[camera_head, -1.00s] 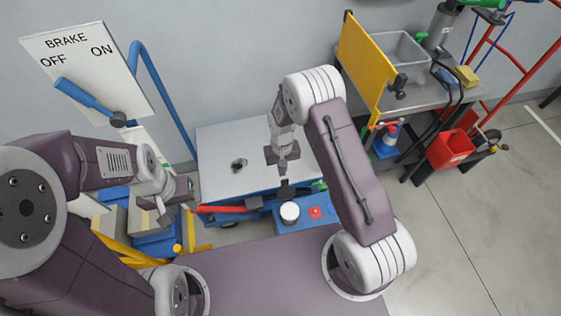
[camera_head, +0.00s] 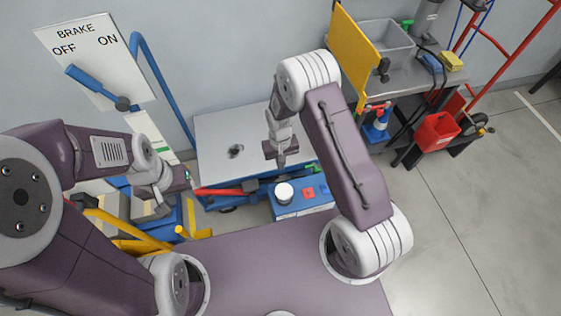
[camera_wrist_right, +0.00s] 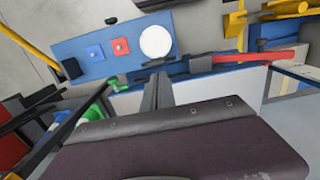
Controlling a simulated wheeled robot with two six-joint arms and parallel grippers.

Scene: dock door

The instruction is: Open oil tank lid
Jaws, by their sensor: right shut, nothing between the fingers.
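A blue box-shaped tank (camera_head: 312,200) with a white round lid (camera_head: 284,192) stands in front of the pale table in the head view. The lid sits on its top and looks closed. The right wrist view shows the same white lid (camera_wrist_right: 155,41) on the blue tank (camera_wrist_right: 98,57). My right gripper (camera_head: 281,165) is shut and empty, pointing down just above and behind the lid in the picture, apart from it. Its fingers (camera_wrist_right: 157,88) also show in the wrist view. My left gripper (camera_head: 183,182) is left of the tank; its fingers are unclear.
A red bar (camera_head: 217,191) lies left of the tank, near the pale table (camera_head: 225,140). A brake board (camera_head: 95,60) with a blue lever is at the far left. Yellow rails (camera_head: 130,230) stand below my left arm. A bench with a yellow panel (camera_head: 357,55) is at right.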

